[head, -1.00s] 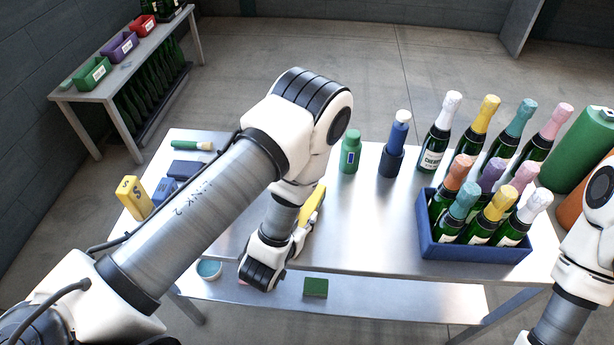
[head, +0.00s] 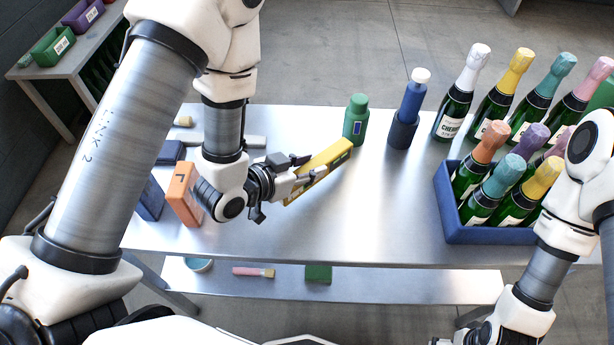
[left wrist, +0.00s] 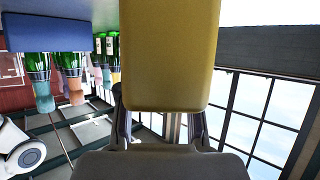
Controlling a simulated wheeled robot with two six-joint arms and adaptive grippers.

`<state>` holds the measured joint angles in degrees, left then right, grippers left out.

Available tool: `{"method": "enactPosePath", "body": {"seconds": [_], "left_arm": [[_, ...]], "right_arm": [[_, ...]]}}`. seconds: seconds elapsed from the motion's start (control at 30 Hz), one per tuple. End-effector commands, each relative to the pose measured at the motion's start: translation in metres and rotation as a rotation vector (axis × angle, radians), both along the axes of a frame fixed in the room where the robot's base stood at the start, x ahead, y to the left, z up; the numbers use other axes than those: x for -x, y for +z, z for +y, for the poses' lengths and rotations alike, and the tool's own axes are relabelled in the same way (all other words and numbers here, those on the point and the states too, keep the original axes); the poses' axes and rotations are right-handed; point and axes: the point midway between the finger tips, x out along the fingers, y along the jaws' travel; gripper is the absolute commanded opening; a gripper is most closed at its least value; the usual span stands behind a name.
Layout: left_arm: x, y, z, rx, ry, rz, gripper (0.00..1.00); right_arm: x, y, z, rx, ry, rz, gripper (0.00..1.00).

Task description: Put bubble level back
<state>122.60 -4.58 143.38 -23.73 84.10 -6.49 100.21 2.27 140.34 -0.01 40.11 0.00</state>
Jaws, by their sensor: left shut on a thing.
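A yellow bar, which looks like the bubble level (head: 328,160), is held in my left gripper (head: 300,177) above the middle-left of the metal table. It slants up to the right, and its far end is near the green bottle in the picture. The left gripper is shut on its lower left part. In the left wrist view the yellow bar (left wrist: 170,55) fills the upper middle, between the finger links. My right arm comes in at the right; its gripper is cut off by the bottom edge.
An orange block (head: 184,194) and blue boxes stand at the table's left. A green bottle (head: 356,120) and a blue bottle in a dark holder (head: 402,130) stand at the back. A blue crate (head: 490,235) of foil-topped bottles is at the right. The table's front middle is clear.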

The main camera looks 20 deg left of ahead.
Motion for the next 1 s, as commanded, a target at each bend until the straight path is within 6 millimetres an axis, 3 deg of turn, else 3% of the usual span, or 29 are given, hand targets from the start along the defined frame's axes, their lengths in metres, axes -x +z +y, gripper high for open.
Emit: {"method": "enactPosePath", "body": {"seconds": [0.03, 0.07, 0.13, 0.27, 0.47, 0.8, 0.83, 0.87, 1.0], "left_arm": [[-0.016, -0.007, 0.006, 0.005, 0.008, -0.012, 0.00], [-0.021, -0.007, 0.009, 0.004, 0.007, -0.012, 0.00], [-0.030, 0.002, 0.012, 0.003, 0.005, -0.004, 0.00], [-0.045, 0.001, 0.019, 0.002, 0.005, -0.005, 0.00], [-0.044, -0.036, 0.018, 0.000, 0.004, 0.001, 0.00], [-0.044, -0.042, 0.018, 0.001, 0.003, -0.002, 0.00], [-0.044, -0.041, 0.018, 0.000, 0.003, -0.001, 0.45], [-0.044, -0.040, 0.018, 0.000, 0.003, -0.001, 0.56], [-0.044, -0.040, 0.018, 0.000, 0.003, -0.001, 0.60]], "right_arm": [[0.000, -0.018, 0.000, 0.000, 0.000, 0.000, 0.85], [0.000, -0.021, 0.000, 0.000, -0.001, 0.000, 0.85], [0.000, -0.007, 0.000, 0.000, -0.001, 0.001, 0.85], [0.000, -0.002, 0.000, 0.000, 0.000, -0.001, 0.85], [0.000, 0.001, 0.000, 0.000, 0.000, -0.001, 0.85], [0.000, -0.004, 0.000, 0.000, 0.000, 0.000, 0.85], [0.000, -0.003, 0.000, 0.000, 0.000, 0.000, 0.85], [0.000, -0.002, 0.000, 0.000, 0.000, 0.000, 0.85], [0.000, -0.002, 0.000, 0.000, 0.000, 0.000, 0.85]]}}
